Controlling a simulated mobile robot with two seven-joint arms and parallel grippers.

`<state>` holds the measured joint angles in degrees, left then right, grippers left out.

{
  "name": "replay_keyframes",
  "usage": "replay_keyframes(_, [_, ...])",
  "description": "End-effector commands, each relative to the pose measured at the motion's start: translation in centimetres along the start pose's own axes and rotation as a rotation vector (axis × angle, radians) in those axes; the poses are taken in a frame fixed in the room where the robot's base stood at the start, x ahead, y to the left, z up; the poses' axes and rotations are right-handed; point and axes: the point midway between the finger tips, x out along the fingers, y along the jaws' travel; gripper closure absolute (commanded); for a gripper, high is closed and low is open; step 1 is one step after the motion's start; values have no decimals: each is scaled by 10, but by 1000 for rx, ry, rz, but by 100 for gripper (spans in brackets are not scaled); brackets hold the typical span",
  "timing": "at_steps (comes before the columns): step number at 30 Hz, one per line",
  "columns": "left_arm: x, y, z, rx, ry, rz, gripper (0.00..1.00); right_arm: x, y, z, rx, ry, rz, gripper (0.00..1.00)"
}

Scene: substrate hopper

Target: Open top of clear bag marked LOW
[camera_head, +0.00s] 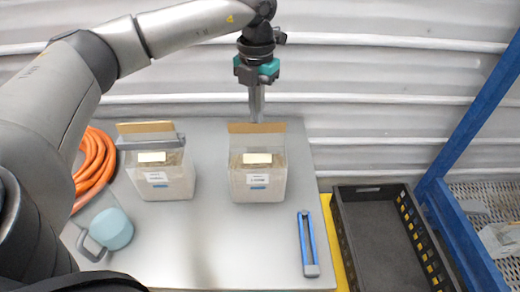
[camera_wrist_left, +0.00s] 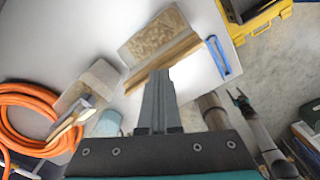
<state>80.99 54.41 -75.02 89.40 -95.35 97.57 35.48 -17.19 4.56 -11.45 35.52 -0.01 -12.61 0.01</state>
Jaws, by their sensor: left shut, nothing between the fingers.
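Two clear bags of pale brown contents stand upright on the grey table (camera_head: 205,235): a left bag (camera_head: 172,188) and a right bag (camera_head: 258,188). Each has a tan top strip and a white label too small to read, so I cannot tell which says LOW. A grey bar crosses the left bag near its top. My left gripper (camera_head: 256,118) is shut and empty, pointing down at the right bag's tan strip (camera_head: 257,128); I cannot tell whether it touches. In the left wrist view the shut fingers (camera_wrist_left: 160,75) lie over that strip (camera_wrist_left: 182,52). My right gripper (camera_wrist_left: 238,97) seems to show small there.
A blue-and-grey tool (camera_head: 307,243) lies right of the bags. A pale blue mug (camera_head: 111,229) and a coiled orange hose (camera_head: 92,165) are at the left. An empty black crate (camera_head: 342,232) and a blue frame (camera_head: 470,115) stand at the right. The table's front middle is clear.

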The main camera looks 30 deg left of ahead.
Motion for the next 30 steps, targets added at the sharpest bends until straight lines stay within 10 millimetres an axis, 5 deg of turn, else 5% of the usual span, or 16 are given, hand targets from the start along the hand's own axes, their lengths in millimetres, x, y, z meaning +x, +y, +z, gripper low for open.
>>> replay_keyframes(30, [-2, 14, 24, 0, -1, 0, 100, -5, 0, 0, 0, 0, 0, 29])
